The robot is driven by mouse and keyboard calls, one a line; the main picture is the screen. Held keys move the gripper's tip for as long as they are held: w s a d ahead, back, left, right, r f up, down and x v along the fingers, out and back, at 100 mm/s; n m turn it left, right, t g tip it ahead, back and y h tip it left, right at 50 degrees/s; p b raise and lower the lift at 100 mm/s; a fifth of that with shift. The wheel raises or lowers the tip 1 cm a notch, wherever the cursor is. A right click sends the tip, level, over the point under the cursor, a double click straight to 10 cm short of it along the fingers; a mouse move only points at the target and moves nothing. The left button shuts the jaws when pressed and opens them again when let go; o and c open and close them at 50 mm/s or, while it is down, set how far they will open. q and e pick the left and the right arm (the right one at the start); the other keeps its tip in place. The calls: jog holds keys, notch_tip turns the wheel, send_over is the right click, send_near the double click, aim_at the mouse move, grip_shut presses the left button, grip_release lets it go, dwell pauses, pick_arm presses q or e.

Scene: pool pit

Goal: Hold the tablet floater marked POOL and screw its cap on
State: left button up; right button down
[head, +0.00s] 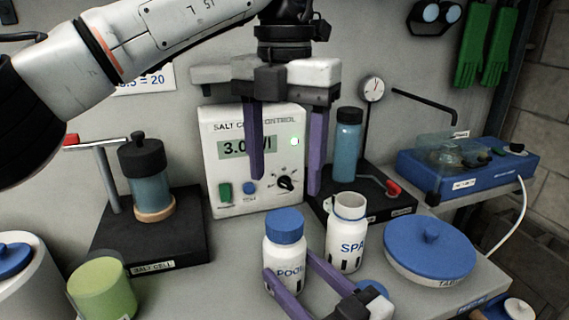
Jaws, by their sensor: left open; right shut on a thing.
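The white tablet floater marked POOL (284,262) stands upright at the front of the grey bench. A blue cap (284,226) sits on its top; I cannot tell whether the thread is tight. My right gripper (291,263) comes from the bottom edge, its purple fingers shut around the floater's body and partly covering it. My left gripper (286,182) is open and empty, fingers pointing down, above and behind the cap, in front of the control box.
An open, capless white floater marked SPA (346,236) stands close on the right. A blue round thing (373,288) lies partly hidden by my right gripper. A blue-lidded tub (430,248) is right. The salt control box (257,188) stands behind; a green cup (102,291) is front left.

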aim_at(284, 218)
pick_arm(q)
jog(key=shift+f, duration=4.05)
jog(key=c, duration=1)
jog(key=shift+m, duration=0.9)
jog(key=shift+c, duration=0.5)
jog(key=o, duration=1.2)
jog(key=shift+r, duration=2.3)
jog(key=shift+c, duration=0.5)
